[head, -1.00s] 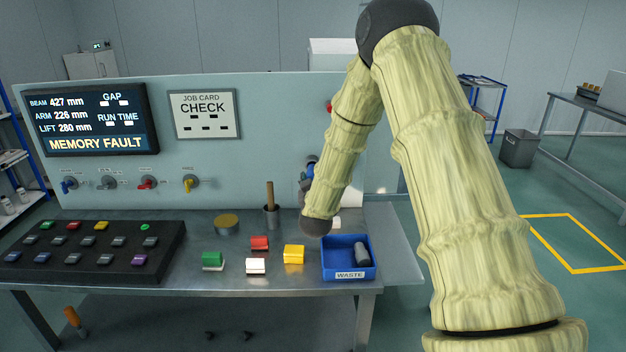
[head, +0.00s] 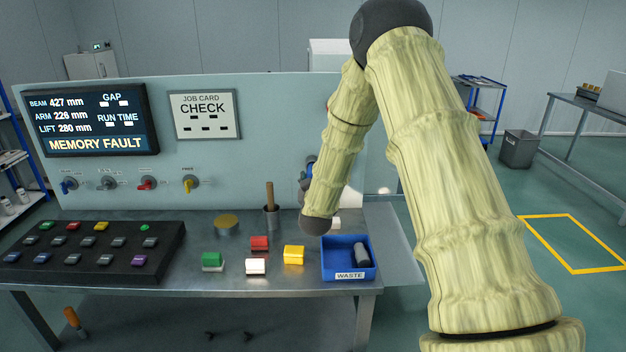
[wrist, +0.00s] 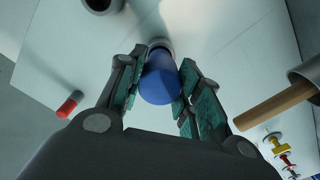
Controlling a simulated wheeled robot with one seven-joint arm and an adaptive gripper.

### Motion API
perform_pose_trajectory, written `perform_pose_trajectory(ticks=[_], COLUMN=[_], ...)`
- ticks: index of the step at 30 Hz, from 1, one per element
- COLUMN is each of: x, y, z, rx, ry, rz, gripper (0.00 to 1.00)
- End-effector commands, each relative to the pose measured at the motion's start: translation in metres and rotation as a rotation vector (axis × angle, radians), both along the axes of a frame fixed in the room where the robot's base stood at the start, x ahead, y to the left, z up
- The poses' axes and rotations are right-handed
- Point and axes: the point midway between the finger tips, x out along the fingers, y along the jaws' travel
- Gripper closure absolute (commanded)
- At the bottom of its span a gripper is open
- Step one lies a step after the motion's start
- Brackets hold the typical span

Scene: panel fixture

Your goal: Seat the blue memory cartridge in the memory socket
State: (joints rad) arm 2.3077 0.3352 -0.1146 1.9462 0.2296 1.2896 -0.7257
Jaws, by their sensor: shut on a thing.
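The blue memory cartridge (wrist: 160,82) is a rounded blue cylinder between the fingers of my gripper (wrist: 160,92) in the wrist view. The fingers are shut on its sides. A grey ring (wrist: 160,44) shows at its far end, against the pale panel; I cannot tell whether this is the memory socket or part of the cartridge, nor how deep the cartridge sits. In the head view a small blue part of the cartridge (head: 310,164) shows at the panel, left of my arm. My arm hides most of the gripper there.
A dark-mouthed round fitting (wrist: 102,4) and a red-tipped peg (wrist: 70,104) are on the panel. A cup (head: 271,216) with a wooden handle stands on the bench near my arm. The blue waste tray (head: 350,275) holds a dark cylinder. Coloured blocks (head: 259,243) stand left of it.

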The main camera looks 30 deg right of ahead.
Motion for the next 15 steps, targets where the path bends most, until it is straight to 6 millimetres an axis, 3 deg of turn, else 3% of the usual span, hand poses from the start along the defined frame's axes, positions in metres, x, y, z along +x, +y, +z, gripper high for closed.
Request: perform_pose_trajectory(ticks=[15], x=[0.0076], y=[-0.0045], z=[0.0005], rx=[-0.001], ry=[-0.001], rz=[0.0], gripper=[0.94])
